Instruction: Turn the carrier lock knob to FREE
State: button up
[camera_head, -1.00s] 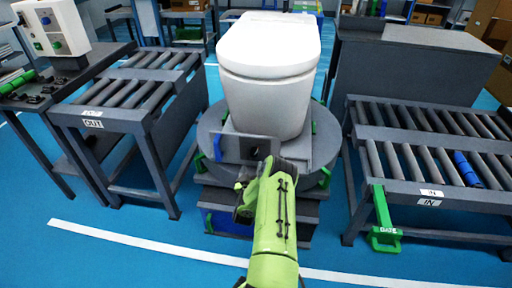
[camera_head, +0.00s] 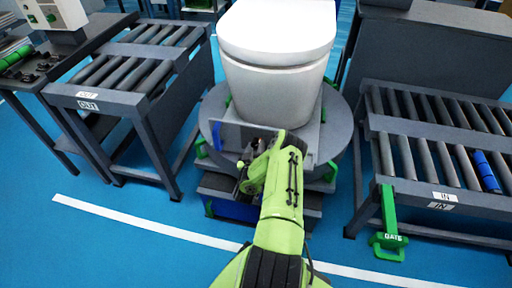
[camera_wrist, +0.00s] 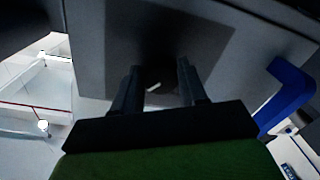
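The carrier lock knob (camera_wrist: 161,77) shows in the wrist view as a dark round shape with a short white mark, on a darker square of a grey plate (camera_wrist: 92,42). My gripper (camera_wrist: 160,70) has its two black fingers apart, one on each side of the knob. I cannot tell whether they touch it. In the head view my gripper (camera_head: 250,165) is at the front of the carrier under the white toilet (camera_head: 275,70); the arm hides the knob there. The FREE lettering is not readable in either view.
A blue handle (camera_wrist: 290,92) stands out from the plate, right of my gripper in the wrist view. The round grey turntable (camera_head: 340,125) lies between the OUT roller table (camera_head: 130,108) and the IN roller table (camera_head: 400,185). A green GATE handle (camera_head: 388,240) hangs at right.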

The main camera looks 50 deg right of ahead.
jog(key=c, duration=0.6)
jog(key=shift+o, duration=0.2)
jog(key=shift+r+n+p, duration=0.15)
jog(key=shift+n+p, duration=0.15)
jog(key=shift+p, duration=0.2)
jog(key=n+p, duration=0.1)
jog(key=p, duration=0.1)
jog(key=shift+r+n+p, duration=0.15)
jog(key=shift+n+p, duration=0.15)
jog(key=shift+p, duration=0.1)
jog(key=n+p, duration=0.2)
jog(key=p, duration=0.1)
jog(key=shift+n, duration=0.3)
jog(key=n+p, duration=0.5)
jog(key=shift+r+p, duration=0.1)
jog(key=shift+p, duration=0.25)
jog(key=n+p, duration=0.3)
jog(key=n, duration=0.2)
jog(key=shift+n+g, duration=0.3)
jog(key=shift+g, duration=0.1)
